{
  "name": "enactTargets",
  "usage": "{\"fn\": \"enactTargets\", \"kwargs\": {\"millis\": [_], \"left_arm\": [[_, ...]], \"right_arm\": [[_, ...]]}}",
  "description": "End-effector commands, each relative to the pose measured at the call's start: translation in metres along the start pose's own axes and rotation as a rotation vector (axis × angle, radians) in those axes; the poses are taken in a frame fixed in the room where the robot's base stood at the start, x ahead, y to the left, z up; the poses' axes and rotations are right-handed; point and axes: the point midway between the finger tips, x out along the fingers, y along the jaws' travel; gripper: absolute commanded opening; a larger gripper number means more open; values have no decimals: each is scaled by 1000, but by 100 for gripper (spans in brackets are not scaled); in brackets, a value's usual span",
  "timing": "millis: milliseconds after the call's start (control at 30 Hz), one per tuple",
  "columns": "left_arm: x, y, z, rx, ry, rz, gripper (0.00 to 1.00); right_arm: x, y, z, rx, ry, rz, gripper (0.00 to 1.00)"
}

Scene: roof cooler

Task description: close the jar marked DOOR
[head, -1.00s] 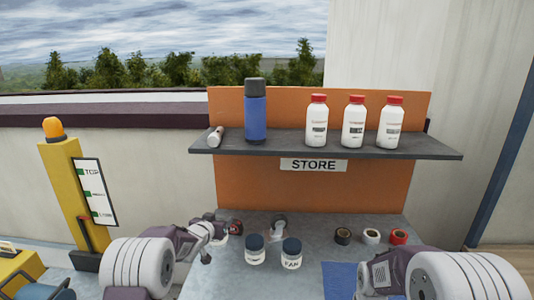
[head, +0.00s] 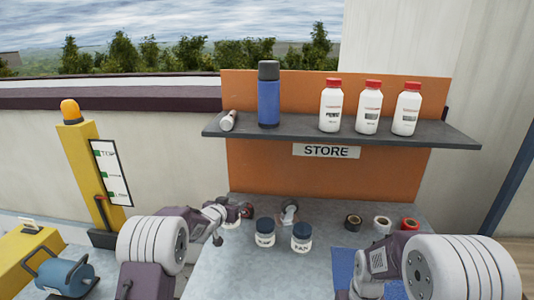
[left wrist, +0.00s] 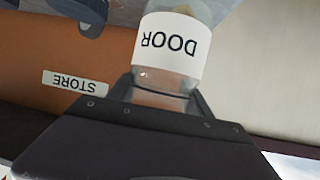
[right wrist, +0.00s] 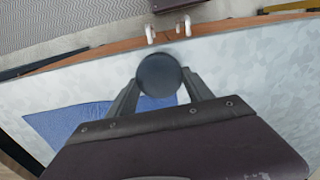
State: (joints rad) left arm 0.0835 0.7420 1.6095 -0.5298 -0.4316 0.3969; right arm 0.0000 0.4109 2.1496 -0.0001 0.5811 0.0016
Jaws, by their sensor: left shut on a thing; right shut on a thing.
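The jar marked DOOR (left wrist: 168,45) is clear with a white label. It shows upside down in the left wrist view, as the STORE sign does. My left gripper (head: 228,212) is shut on it; the jar itself (head: 231,223) shows small and partly covered in the head view, at the bench's left. No lid shows on it. My right gripper (right wrist: 160,92) is shut on a dark round lid (right wrist: 159,74), above the bench and blue mat. In the head view the right gripper's fingertips and the lid are hidden or out of frame.
Two jars with dark lids, one marked FAN (head: 301,240), stand mid-bench (head: 235,270). Behind them lies a small grey-white item (head: 289,211). Several tape rolls (head: 382,224) sit at right. A shelf (head: 300,131) above holds a blue flask (head: 268,97) and white bottles (head: 368,108).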

Motion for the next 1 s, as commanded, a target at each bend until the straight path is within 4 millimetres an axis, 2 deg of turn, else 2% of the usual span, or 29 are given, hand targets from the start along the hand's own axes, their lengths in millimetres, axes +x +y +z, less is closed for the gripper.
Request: {"fn": "enactTargets", "kwargs": {"millis": [1000], "left_arm": [[-103, 148, 82, 221, 1, 542, 0]], "right_arm": [[0, 0, 0, -1, 0, 0, 23]]}}
